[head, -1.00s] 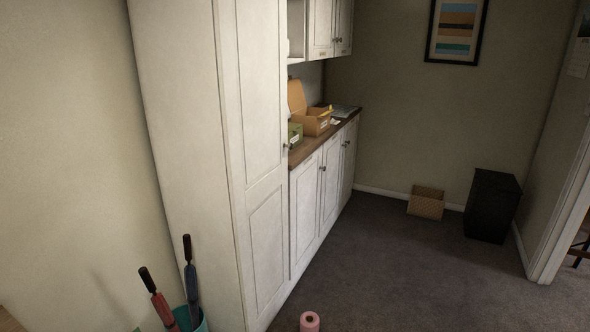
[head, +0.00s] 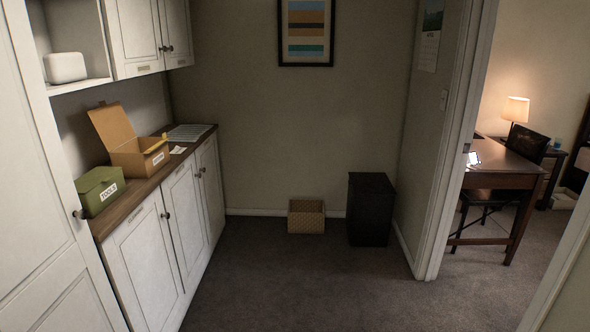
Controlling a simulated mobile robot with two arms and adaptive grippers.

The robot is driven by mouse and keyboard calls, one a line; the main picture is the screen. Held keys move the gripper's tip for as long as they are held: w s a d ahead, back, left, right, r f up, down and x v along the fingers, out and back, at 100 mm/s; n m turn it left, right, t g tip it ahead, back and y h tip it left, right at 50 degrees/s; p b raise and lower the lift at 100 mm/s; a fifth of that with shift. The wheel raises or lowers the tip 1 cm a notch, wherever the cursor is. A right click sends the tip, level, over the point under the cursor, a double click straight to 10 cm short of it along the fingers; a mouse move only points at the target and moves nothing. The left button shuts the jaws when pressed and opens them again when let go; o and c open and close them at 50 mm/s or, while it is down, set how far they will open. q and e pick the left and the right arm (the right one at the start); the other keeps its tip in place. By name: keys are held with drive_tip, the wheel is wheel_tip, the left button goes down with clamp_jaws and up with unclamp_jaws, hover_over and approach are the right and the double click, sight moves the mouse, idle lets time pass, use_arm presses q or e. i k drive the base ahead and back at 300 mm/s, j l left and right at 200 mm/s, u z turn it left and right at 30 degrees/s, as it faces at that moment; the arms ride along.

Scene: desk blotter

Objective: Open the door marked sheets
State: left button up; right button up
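White cabinets line the left side in the head view. A tall cabinet door (head: 40,170) stands nearest, with a round knob at its right edge. Several lower doors, such as the near lower door (head: 140,262), sit under a brown counter. Upper doors (head: 135,35) hang above it. All the doors I can see look shut. Small label plates show on some doors, but their words are too small to read, so I cannot tell which is marked sheets. Neither of my grippers is in view.
On the counter (head: 125,208) are a green labelled box (head: 100,190) and an open cardboard box (head: 140,155). A wicker basket (head: 306,216) and a black bin (head: 369,208) stand by the back wall. The carpet ahead is clear. A doorway opens right, past its frame (head: 447,150), to a desk (head: 500,175).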

sight(179, 193)
drive_tip(key=i+l, duration=0.15)
drive_tip(key=i, duration=0.65)
drive_tip(key=i+l+z, duration=0.15)
drive_tip(key=i, duration=0.65)
